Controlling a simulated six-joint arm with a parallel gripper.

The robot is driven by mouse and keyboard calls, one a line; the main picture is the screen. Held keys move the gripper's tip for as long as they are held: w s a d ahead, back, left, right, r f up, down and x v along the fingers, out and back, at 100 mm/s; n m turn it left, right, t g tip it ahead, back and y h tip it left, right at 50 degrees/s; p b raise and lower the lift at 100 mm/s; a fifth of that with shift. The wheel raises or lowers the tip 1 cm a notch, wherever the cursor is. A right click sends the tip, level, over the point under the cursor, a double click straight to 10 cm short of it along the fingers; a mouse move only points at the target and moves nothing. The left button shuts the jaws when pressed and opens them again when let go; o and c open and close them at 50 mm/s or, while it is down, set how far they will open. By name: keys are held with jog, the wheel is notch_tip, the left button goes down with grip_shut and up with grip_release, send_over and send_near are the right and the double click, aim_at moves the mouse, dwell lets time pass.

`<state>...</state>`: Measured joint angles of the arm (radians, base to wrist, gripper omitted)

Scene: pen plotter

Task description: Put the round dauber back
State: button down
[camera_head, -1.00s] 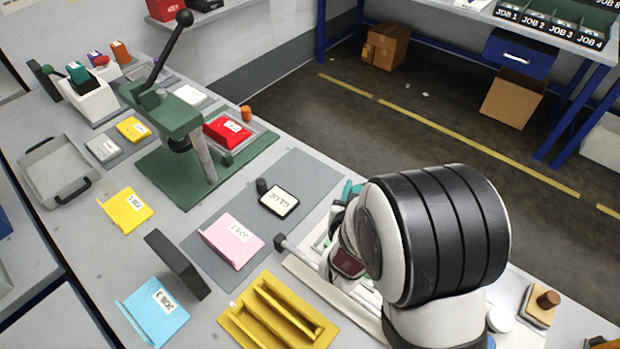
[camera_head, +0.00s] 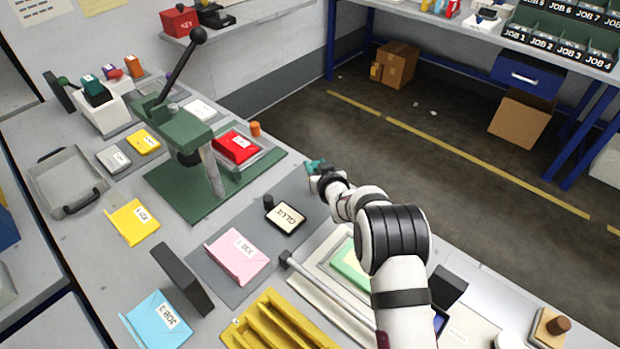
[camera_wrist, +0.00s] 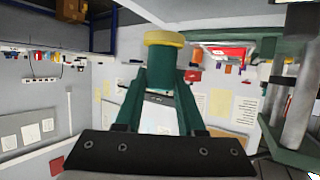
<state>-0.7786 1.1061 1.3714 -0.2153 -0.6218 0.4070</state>
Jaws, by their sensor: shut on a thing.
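My gripper (camera_head: 315,168) is at the far right edge of the bench, beyond the glue pad (camera_head: 285,216), with the arm stretched out to it. In the wrist view its green fingers (camera_wrist: 164,78) are shut on the round dauber (camera_wrist: 165,44), a short green cylinder with a yellow rim at its far end. The dauber is held clear of other things there. In the head view it is too small to tell apart from the teal fingers. A small dark cylinder (camera_head: 269,201) stands beside the glue pad on a grey mat.
The green lever press (camera_head: 187,133) stands left of my gripper, with a red folder (camera_head: 236,147) on its base. A small orange cylinder (camera_head: 255,129) is at the bench's back edge. A pink folder (camera_head: 238,257) lies on the grey mat. A white holder (camera_head: 101,111) stands at far left.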

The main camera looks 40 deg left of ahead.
jog(key=f, duration=0.1)
jog(key=a+f, duration=0.1)
jog(key=f, duration=0.3)
jog(key=shift+s+a, duration=0.25)
jog(key=shift+a, duration=0.1)
jog(key=shift+f, duration=0.1)
jog(key=c, duration=0.5)
grip_release()
